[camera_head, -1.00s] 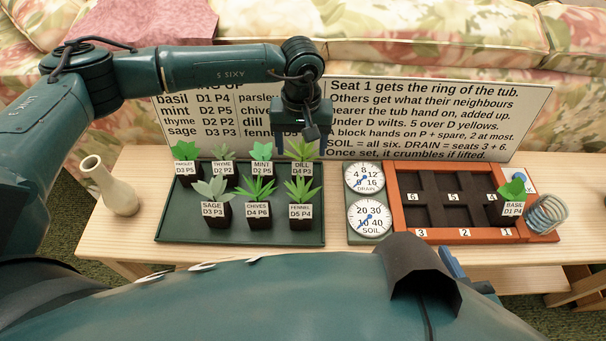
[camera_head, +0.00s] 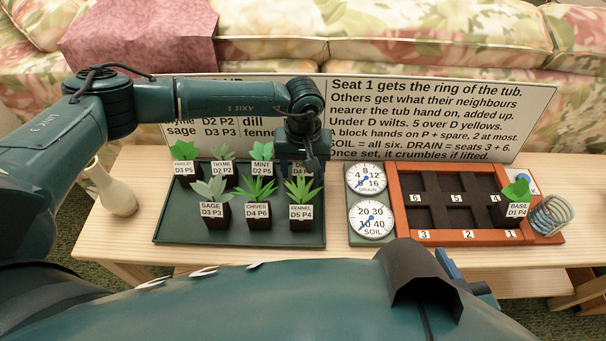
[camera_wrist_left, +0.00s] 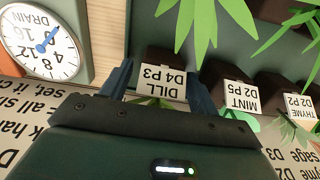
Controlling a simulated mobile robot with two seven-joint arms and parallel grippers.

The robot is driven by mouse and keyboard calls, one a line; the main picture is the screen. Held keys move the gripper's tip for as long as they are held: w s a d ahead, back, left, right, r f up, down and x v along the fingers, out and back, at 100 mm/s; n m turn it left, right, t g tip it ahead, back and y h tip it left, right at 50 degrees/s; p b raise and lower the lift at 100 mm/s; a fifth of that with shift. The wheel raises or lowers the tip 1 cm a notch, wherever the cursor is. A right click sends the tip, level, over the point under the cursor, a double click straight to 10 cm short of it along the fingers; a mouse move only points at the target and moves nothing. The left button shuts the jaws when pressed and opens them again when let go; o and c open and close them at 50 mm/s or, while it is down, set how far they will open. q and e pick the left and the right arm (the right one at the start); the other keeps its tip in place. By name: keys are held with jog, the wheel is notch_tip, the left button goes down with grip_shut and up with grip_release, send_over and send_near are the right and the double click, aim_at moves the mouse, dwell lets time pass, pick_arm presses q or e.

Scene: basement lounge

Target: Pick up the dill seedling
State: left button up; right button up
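The dill seedling (camera_wrist_left: 163,84) is a dark block with a white label reading DILL D4 P3, in the back row at the right end of the green tray (camera_head: 170,228). In the head view my left gripper (camera_head: 302,172) is directly over it and hides most of it. In the left wrist view the open fingers (camera_wrist_left: 160,78) reach down on either side of the block, with a gap visible on the left; contact on the right cannot be told. Part of my right gripper (camera_head: 449,264) shows low on the right, its fingers mostly hidden.
Mint (camera_head: 262,168) stands left of dill and fennel (camera_head: 301,213) in front; several other seedlings share the tray. Two dials (camera_head: 371,218) stand right of it. The seat tub (camera_head: 400,205) holds basil (camera_head: 517,210) at one end. A sign (camera_head: 440,110) stands close behind.

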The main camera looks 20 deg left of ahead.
pick_arm(q)
jog(key=c, duration=0.9)
jog(key=shift+r, duration=0.15)
